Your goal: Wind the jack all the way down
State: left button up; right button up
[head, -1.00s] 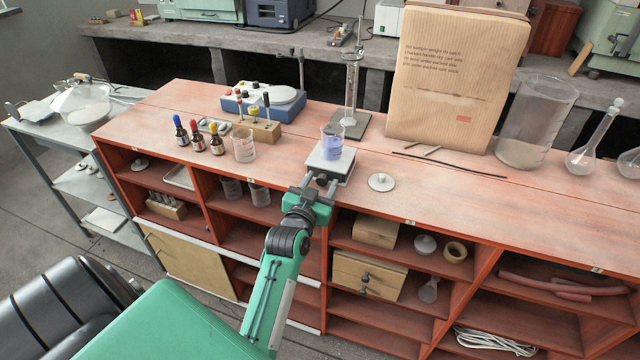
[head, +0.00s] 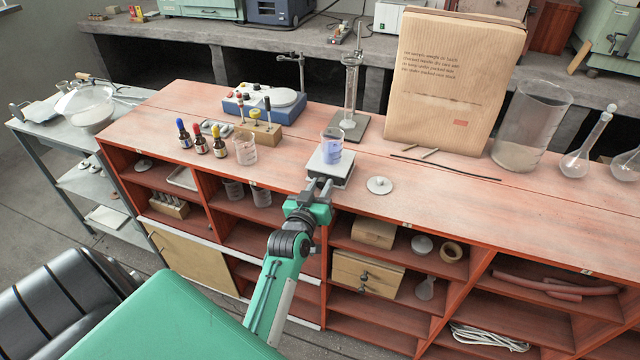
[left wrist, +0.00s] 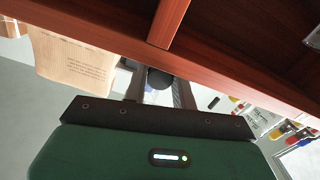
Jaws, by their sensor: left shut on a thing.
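The lab jack (head: 331,168) stands near the front edge of the red bench, its pale top plate level. A small beaker of blue liquid (head: 332,146) stands upright on the plate. My left gripper (head: 319,187) is at the front of the jack, shut on its dark knob (left wrist: 159,79), which shows between the fingers in the left wrist view. The fingers hide most of the knob in the head view. The gap under the jack's plate is hard to make out. My right gripper is not in view.
A round pale lid (head: 379,185) lies just right of the jack. A glass beaker (head: 244,149) and dropper bottles (head: 201,145) stand to the left. A cylinder stand (head: 350,126) and paper bag (head: 455,80) stand behind. Open shelves lie below the bench edge.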

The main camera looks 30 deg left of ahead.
pick_arm(q)
jog(key=o, duration=1)
jog(key=b+v, duration=0.2)
jog(key=v, duration=1.1)
jog(key=shift+s, duration=0.4)
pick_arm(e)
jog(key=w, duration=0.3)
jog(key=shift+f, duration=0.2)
pick_arm(q)
jog(key=shift+f, duration=0.1)
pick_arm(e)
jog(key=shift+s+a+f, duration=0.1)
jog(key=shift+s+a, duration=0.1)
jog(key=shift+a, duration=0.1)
